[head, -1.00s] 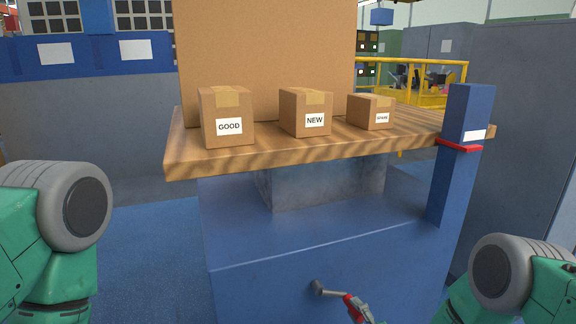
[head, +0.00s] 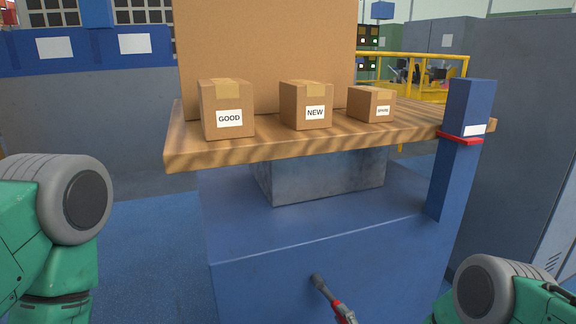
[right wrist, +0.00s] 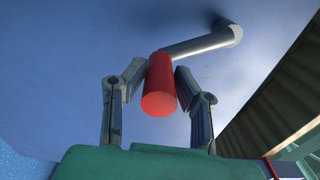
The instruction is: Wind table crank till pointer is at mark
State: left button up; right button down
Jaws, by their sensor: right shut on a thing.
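The crank has a grey arm (head: 322,286) on the front of the blue base and a red handle (head: 339,307). My right gripper (head: 346,319) is at the bottom edge of the head view, mostly cut off. In the right wrist view its fingers (right wrist: 158,88) are closed around the red handle (right wrist: 160,92). The wooden table (head: 230,149) stands on a grey column above the base. No separate mark line can be made out. My left gripper is out of view.
Boxes marked GOOD (head: 228,100), NEW (head: 306,97) and a smaller one (head: 371,101) stand on the table before a large carton (head: 265,50). The blue base (head: 270,240) is close in front. A grey cabinet (head: 525,140) stands at right.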

jog(key=shift+a+r, duration=0.1)
jog(key=shift+r, duration=0.15)
